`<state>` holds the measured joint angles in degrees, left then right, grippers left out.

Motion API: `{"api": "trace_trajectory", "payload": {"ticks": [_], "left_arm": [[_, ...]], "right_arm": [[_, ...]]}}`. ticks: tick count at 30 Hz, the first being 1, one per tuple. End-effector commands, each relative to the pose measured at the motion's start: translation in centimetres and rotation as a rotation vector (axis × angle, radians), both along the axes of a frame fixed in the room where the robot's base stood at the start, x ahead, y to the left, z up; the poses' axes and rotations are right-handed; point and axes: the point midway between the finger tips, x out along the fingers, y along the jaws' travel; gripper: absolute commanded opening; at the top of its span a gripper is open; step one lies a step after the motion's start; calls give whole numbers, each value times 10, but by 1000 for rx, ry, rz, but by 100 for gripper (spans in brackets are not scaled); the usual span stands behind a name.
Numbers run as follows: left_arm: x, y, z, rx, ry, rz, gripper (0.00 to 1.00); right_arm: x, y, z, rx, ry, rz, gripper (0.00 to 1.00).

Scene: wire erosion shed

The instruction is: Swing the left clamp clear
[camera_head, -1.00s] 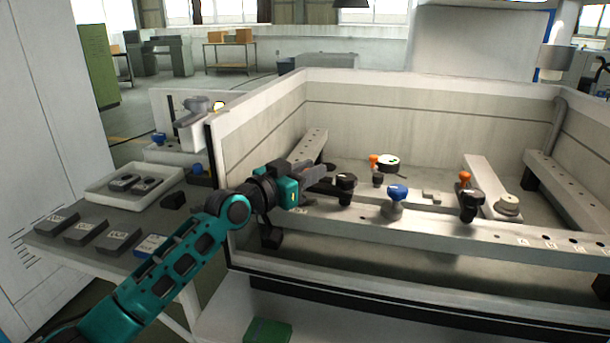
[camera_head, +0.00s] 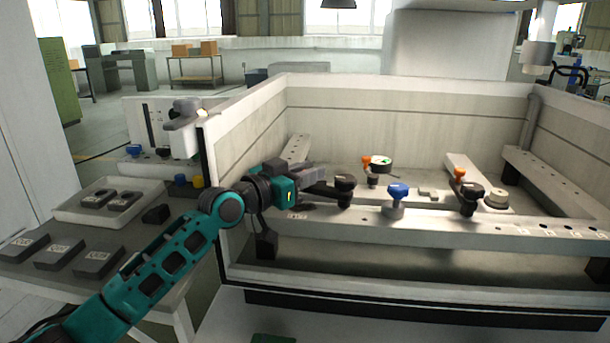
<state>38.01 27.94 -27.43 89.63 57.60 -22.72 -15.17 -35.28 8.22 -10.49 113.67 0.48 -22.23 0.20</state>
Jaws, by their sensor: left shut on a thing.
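The left clamp shows a black knob (camera_head: 345,183) on a short dark post at the front rail of the tank. My left gripper (camera_head: 328,190) reaches in from the left over the tank's left wall. Its dark fingers are shut at the left side of this knob, on the left clamp. The exact grip is hard to see, since fingers and clamp are both dark. A similar right clamp with a black knob (camera_head: 471,192) stands further right. My right gripper is not in view.
A blue knob (camera_head: 398,190) stands on the rail between the clamps. The tank's left wall (camera_head: 243,140) rises beside my arm. A tray (camera_head: 75,212) and grey blocks lie on the left table.

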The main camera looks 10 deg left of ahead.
Motion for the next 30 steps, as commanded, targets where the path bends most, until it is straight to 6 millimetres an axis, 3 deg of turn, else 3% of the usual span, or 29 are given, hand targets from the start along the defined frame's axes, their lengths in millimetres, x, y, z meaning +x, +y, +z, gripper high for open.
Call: {"api": "trace_trajectory", "payload": {"ticks": [1,8,9,15,23,26,30], "left_arm": [[1,1,8,-6,-17,3,0],[1,2,8,-6,-17,3,0],[1,2,8,-6,-17,4,28],[0,1,5,-3,-11,2,44],[0,1,5,-1,-5,1,44],[0,0,14,-1,-6,0,44],[0,0,42,-2,-9,0,44]], "right_arm": [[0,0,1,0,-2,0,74],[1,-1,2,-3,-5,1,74],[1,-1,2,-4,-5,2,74],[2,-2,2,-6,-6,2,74],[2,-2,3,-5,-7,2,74],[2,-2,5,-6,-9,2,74],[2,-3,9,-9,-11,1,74]]}}
